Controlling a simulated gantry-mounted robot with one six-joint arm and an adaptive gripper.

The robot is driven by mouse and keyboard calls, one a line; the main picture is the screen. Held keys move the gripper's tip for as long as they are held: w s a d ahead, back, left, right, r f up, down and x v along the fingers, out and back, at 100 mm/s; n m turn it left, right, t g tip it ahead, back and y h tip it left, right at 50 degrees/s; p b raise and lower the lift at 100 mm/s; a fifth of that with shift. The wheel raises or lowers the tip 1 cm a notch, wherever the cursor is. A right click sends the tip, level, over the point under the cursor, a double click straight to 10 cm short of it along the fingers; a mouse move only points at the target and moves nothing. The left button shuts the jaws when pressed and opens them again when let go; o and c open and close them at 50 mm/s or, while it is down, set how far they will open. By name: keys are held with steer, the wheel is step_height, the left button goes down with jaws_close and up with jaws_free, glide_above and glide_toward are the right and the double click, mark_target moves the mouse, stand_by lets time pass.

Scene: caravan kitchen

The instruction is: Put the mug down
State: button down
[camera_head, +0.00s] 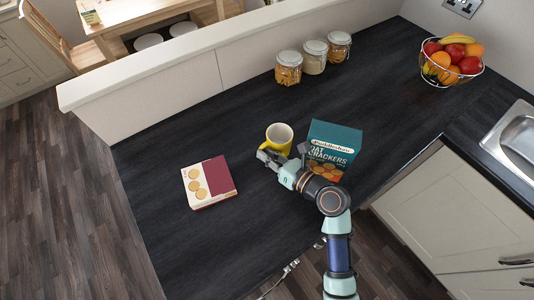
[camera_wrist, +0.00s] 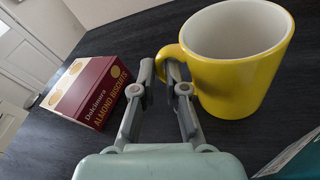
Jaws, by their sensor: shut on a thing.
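A yellow mug (camera_head: 278,141) with a white inside is over the dark worktop (camera_head: 240,235), near the teal box. It also shows large in the wrist view (camera_wrist: 236,78), slightly tilted, with its handle at its left. My gripper (camera_head: 269,156) is at the near left side of the mug. In the wrist view my gripper (camera_wrist: 163,72) has its fingertips close together at the mug's handle, shut on it. I cannot tell whether the mug's base touches the worktop.
A teal oat crackers box (camera_head: 333,145) stands right of the mug, close to my arm. A red and cream almond biscuits box (camera_head: 209,182) lies to the left. Several glass jars (camera_head: 314,57) and a fruit basket (camera_head: 452,62) stand farther back. The left front worktop is clear.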

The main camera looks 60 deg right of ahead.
steer(key=c, duration=1.2)
jaws_free()
steer(key=shift+r, duration=0.15)
steer(key=v, duration=1.2)
